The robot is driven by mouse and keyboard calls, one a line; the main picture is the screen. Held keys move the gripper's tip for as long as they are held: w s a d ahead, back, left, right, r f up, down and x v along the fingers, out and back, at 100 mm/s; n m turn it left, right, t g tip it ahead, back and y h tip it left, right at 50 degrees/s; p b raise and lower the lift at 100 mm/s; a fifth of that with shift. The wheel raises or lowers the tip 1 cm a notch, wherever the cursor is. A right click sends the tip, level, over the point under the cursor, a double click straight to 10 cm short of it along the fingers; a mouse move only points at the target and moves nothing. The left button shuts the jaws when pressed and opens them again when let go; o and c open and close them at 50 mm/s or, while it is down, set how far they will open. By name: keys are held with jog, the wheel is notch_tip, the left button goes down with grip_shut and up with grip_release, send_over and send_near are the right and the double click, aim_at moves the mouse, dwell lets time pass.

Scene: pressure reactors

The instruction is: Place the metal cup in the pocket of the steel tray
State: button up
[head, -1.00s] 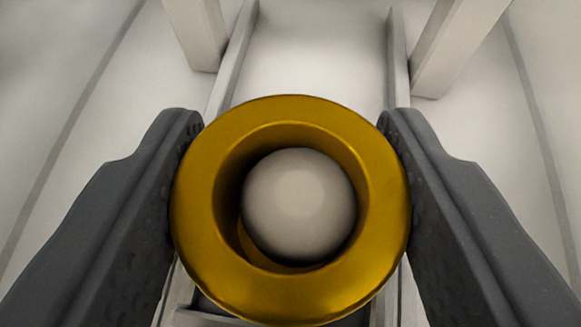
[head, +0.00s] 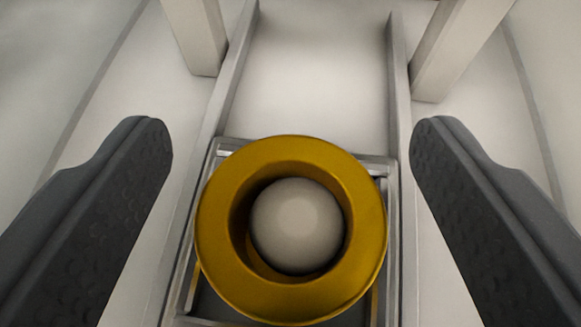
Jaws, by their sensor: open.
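The metal cup (head: 220,235) is a gold, thick-rimmed ring shape with a pale grey ball (head: 297,225) inside it. It sits at the steel tray (head: 236,146), within the tray's square frame, whose far edge and sides show around it. The cup looks upright; its base is hidden, so I cannot see how deep it sits. My gripper (head: 292,150) is open, with one dark finger on each side of the cup. Clear gaps separate both fingers from the cup.
Two metal rails (head: 231,75) run away from me on either side of the tray, with a bare pale floor between them. Two pale posts (head: 196,40) stand outside the rails at the back left and back right (head: 455,50).

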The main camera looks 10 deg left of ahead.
jog(key=p+v, duration=0.2)
jog(key=v, duration=1)
jog(key=s+d+r+m+t+h, duration=0.1)
jog(key=s+r, duration=0.1)
jog(key=r, duration=1)
jog(key=s+d+r+t+h, duration=0.1)
jog(key=s+r, duration=0.1)
jog(key=r, duration=0.9)
jog(key=s+a+r, duration=0.1)
jog(key=s+r, duration=0.4)
jog(key=r, duration=0.3)
jog(key=s+a+r, duration=0.2)
jog(key=s+r, duration=0.3)
jog(key=r, duration=0.3)
jog(key=shift+m+t, duration=0.3)
jog(key=shift+t, duration=0.1)
jog(key=shift+s+a, duration=0.1)
jog(key=shift+s, duration=0.05)
notch_tip(320, 180, up, 3)
jog(key=p, duration=0.3)
jog(key=shift+r, duration=0.15)
